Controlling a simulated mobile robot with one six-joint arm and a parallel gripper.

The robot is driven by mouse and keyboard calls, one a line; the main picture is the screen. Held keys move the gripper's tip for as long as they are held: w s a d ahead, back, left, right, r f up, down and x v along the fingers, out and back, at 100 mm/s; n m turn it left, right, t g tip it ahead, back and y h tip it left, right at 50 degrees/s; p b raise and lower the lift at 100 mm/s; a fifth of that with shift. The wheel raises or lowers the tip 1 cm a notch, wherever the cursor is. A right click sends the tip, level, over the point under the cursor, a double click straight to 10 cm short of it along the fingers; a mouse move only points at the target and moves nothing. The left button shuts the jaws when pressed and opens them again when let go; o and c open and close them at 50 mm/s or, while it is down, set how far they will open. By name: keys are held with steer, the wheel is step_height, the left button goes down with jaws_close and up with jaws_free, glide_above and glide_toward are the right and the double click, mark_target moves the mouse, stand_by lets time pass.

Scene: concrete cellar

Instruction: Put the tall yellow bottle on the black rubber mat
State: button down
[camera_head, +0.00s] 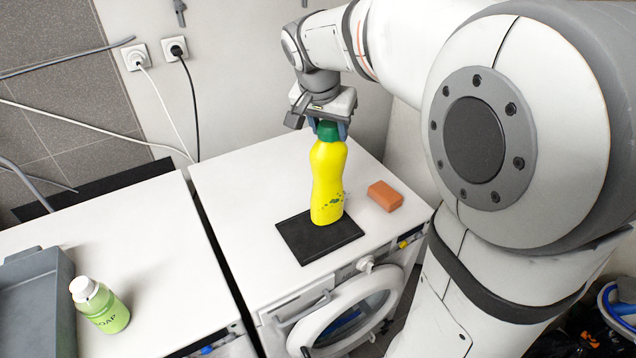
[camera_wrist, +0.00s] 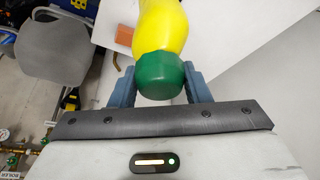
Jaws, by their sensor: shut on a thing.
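The tall yellow bottle (camera_head: 327,180) with a green cap stands upright in the head view. Its base overlaps the far right part of the black rubber mat (camera_head: 310,243); I cannot tell whether it touches the mat or hangs just above it. My gripper (camera_head: 329,127) is above the bottle and shut on its green cap. In the wrist view, the fingers of my gripper (camera_wrist: 160,85) sit on both sides of the green cap, and the yellow body of the bottle (camera_wrist: 163,28) extends away from it. The mat is not visible in the wrist view.
An orange-brown block (camera_head: 385,196) lies right of the bottle on the white washing machine top (camera_head: 240,190). A green soap bottle (camera_head: 101,306) and a grey tray (camera_head: 38,305) are on the left machine. The round washer door (camera_head: 345,318) is open in front.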

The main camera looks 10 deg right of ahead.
mark_target(327, 141)
step_height(327, 141, down, 4)
steer(key=shift+w+a+r, duration=0.1)
steer(key=shift+a+r, duration=0.05)
steer(key=shift+r, duration=0.1)
steer(key=shift+f+p, duration=0.35)
steer(key=shift+f, duration=1.65)
steer(key=c, duration=0.8)
jaws_free()
steer(key=shift+o, duration=0.2)
